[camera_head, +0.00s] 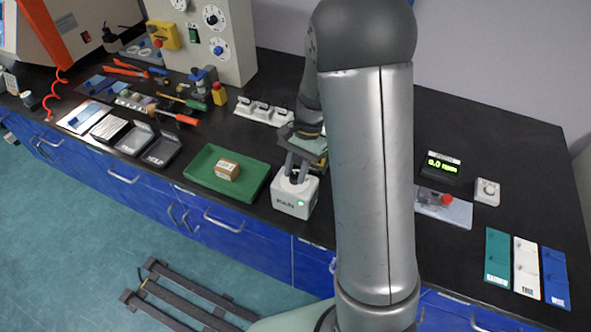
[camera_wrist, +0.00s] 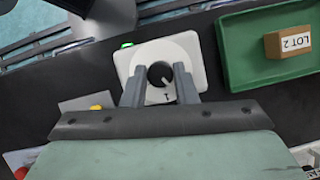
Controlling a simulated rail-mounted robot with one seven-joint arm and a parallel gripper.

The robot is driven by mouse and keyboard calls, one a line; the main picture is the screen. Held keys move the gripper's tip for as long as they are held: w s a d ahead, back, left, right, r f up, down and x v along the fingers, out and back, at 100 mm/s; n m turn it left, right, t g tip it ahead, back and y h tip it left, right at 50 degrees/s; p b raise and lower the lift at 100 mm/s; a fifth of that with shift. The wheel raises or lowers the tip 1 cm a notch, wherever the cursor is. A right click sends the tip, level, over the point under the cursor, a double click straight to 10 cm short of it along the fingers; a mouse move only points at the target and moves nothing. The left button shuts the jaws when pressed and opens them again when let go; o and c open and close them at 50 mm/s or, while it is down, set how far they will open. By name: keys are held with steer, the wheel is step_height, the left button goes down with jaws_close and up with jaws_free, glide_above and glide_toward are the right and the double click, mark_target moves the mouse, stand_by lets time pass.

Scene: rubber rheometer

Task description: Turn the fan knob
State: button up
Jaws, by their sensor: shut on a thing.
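The fan box is a small white block labelled FAN (camera_head: 293,199) with a lit green light, standing near the front edge of the black bench. In the wrist view the white fan box (camera_wrist: 188,48) shows from above with the dark round fan knob (camera_wrist: 160,74) on it. The knob has a light pointer line. My gripper (camera_wrist: 160,84) has its two grey fingers on either side of the knob, shut on it. In the head view my gripper (camera_head: 294,172) reaches down onto the top of the box, and the knob is mostly hidden.
A green tray (camera_head: 199,177) holding a cardboard box (camera_head: 228,169) stands just left of the fan box. A white strip of parts (camera_head: 263,111) lies behind. A readout (camera_head: 440,168) and a plate with a red button (camera_head: 443,208) stand to the right, beyond my arm.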

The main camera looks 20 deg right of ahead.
steer(key=m+t, duration=0.1)
steer(key=m, duration=0.4)
steer(key=shift+d+r+t+y, duration=0.1)
steer(key=shift+t+y, duration=0.2)
steer(key=shift+t, duration=0.1)
stand_by(0.3)
steer(key=o, duration=1)
steer(key=shift+s, duration=0.1)
steer(key=b+v, duration=0.1)
steer(key=v, duration=1.6)
steer(key=shift+d, duration=0.2)
steer(key=shift+r, duration=0.1)
steer(key=s+a+f+n+h, duration=0.2)
steer(key=s+a+f+n, duration=0.1)
steer(key=s+n, duration=0.4)
steer(key=s+a+f+n+t+h, duration=0.1)
steer(key=s+a+f+n, duration=0.3)
steer(key=s+n, duration=0.4)
steer(key=s+h, duration=0.1)
steer(key=s, duration=0.3)
steer(key=shift+s+t, duration=0.15)
steer(key=shift+t, duration=0.15)
